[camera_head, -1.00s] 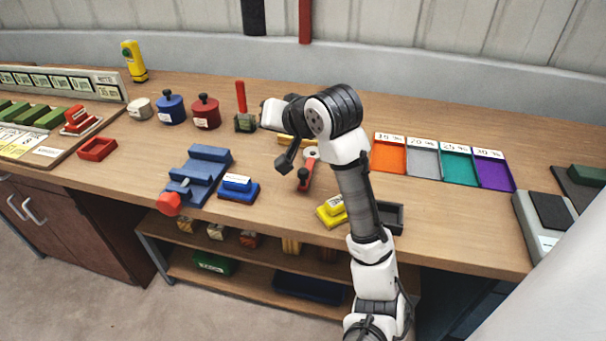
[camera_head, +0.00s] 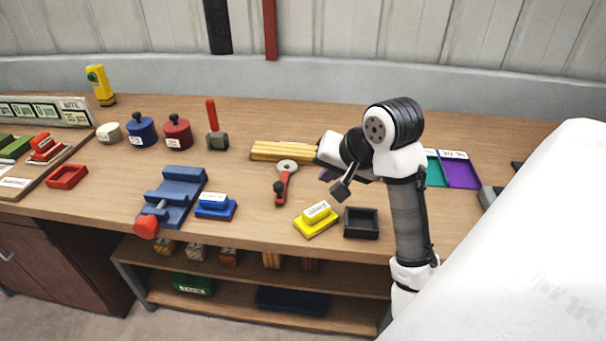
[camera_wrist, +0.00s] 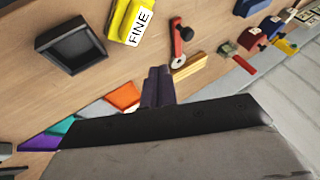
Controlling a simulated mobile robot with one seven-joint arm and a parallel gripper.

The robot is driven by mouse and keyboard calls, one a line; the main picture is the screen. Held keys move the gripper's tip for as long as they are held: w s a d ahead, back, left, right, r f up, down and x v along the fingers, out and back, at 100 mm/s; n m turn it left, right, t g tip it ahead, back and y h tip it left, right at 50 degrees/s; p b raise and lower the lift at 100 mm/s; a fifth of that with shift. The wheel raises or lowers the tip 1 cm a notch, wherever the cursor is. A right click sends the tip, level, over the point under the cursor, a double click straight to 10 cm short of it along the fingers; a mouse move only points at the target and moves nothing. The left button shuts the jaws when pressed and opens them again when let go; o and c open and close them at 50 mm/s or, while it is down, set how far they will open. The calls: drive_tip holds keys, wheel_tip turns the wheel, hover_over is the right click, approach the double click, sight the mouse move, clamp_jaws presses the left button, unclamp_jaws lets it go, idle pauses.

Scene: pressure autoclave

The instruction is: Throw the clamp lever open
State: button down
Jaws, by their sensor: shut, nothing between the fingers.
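In the wrist view my gripper's dark fingers (camera_wrist: 158,72) are together and hold nothing.
A yellow block (camera_head: 316,219) and a black tray (camera_head: 361,222) stand in front of my gripper. Yellow bars (camera_head: 283,151) lie behind the lever. A blue vise (camera_head: 174,194) and a blue block (camera_head: 215,206) stand left. An upright red handle (camera_head: 212,113) stands farther back.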

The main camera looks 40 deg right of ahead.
drive_tip(key=x, duration=0.9)
drive_tip(key=shift+w+f+b, duration=0.2)
drive_tip(key=shift+f+b, duration=0.15)
drive_tip(key=w+a, duration=0.1)
drive_tip(key=w+p, duration=0.1)
drive_tip(key=shift+w+a+r, duration=0.1)
drive_tip(key=shift+w+a, duration=0.45)
drive_tip(key=shift+w, duration=0.15)
drive_tip(key=shift+w+a, duration=0.1)
